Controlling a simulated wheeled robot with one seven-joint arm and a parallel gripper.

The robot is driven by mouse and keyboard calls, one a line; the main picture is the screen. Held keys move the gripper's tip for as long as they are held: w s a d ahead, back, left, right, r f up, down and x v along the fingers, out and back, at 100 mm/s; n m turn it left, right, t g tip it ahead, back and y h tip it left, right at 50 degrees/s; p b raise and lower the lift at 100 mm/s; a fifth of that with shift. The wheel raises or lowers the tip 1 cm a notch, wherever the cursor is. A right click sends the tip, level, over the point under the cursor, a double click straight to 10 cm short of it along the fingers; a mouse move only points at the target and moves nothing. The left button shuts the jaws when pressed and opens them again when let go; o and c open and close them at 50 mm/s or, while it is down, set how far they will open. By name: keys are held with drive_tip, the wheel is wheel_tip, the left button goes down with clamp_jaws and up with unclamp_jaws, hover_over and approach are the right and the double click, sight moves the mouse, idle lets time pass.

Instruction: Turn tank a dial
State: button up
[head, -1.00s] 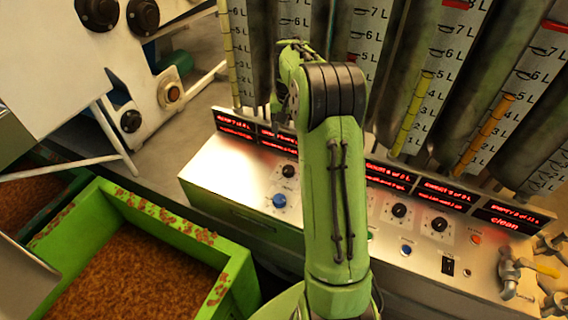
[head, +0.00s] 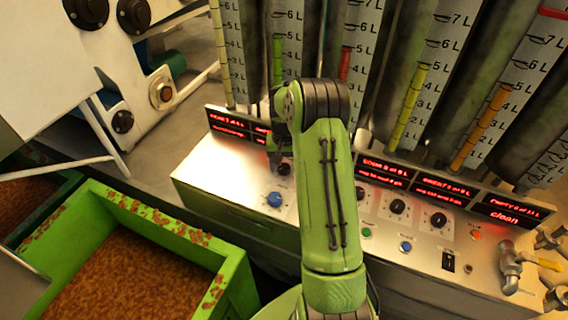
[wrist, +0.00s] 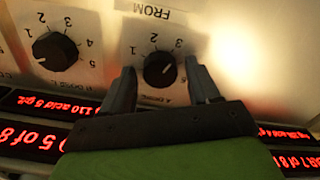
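The tank A dial (wrist: 158,68) is a round black knob with a small white mark and a ring of numbers. It sits on a metal panel, with a partly readable label that looks like "A DOSE" beside it. My gripper (wrist: 163,80) is open in the wrist view, with one dark finger on each side of the knob. A gap shows between each finger and the knob, so I see no grip. In the head view my gripper (head: 279,155) points down at the panel, just above the same dial (head: 284,169), which it partly hides.
A second dial (wrist: 55,50) is left of it in the wrist view. A blue button (head: 275,199) is near the dial in the head view. Red displays (head: 385,172) and upright tank gauges (head: 411,106) stand behind. A green bin (head: 167,215) is at the lower left.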

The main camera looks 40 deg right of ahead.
drive_tip(key=c, duration=0.9)
drive_tip(key=shift+n, duration=0.4)
drive_tip(key=n, duration=0.3)
drive_tip(key=shift+n, duration=0.4)
drive_tip(key=n, duration=0.4)
drive_tip(key=shift+n, duration=0.3)
drive_tip(key=n, duration=0.8)
drive_tip(key=shift+b, duration=0.4)
drive_tip(key=shift+n, duration=0.4)
